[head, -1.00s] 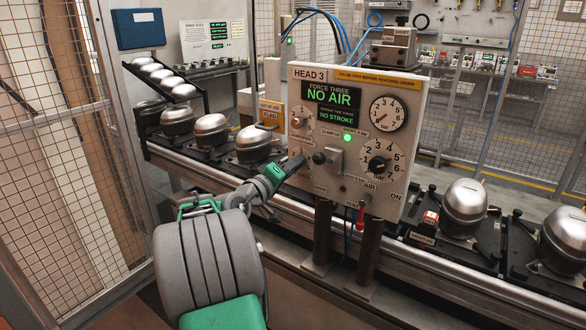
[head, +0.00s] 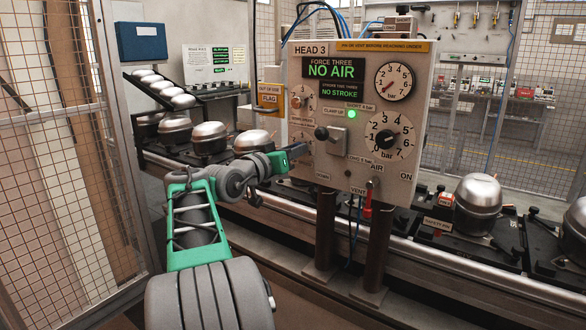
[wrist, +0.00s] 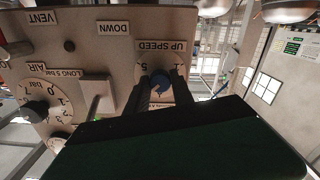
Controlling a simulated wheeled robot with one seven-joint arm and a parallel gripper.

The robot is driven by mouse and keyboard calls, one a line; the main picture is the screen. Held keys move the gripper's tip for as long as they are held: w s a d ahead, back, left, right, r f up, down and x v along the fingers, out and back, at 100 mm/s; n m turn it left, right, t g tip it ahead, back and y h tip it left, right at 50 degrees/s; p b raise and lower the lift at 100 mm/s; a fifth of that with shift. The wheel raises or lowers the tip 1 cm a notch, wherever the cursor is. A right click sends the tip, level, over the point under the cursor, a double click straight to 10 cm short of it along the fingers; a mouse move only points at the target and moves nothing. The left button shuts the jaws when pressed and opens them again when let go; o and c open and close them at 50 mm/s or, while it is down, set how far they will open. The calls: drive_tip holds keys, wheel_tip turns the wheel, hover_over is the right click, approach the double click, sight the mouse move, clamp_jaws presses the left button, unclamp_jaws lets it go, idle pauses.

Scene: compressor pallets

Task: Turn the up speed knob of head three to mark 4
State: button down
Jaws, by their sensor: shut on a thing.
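The head three panel (head: 350,165) is a beige box with a HEAD 3 label and a screen reading NO AIR and NO STROKE. My gripper (head: 299,151) reaches its lower left dial from the left. The fingers hide part of the dial, and I cannot read which mark the knob points to.
A black-knobbed lever (head: 331,138), a bar dial (head: 389,135) and a gauge (head: 394,82) are close on the right. A red-handled valve (head: 367,208) hangs below. Silver compressors (head: 477,203) stand on pallets along the conveyor. A mesh fence (head: 70,175) is at left.

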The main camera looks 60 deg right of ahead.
drive_tip(key=m+b, duration=0.2)
drive_tip(key=shift+m+b, duration=0.3)
drive_tip(key=shift+b, duration=0.05)
idle(0.4)
drive_tip(key=c, duration=1.1)
unclamp_jaws()
drive_tip(key=w+a, duration=0.1)
drive_tip(key=a, duration=0.6)
drive_tip(key=shift+a, duration=0.35)
drive_tip(key=shift+w, duration=0.1)
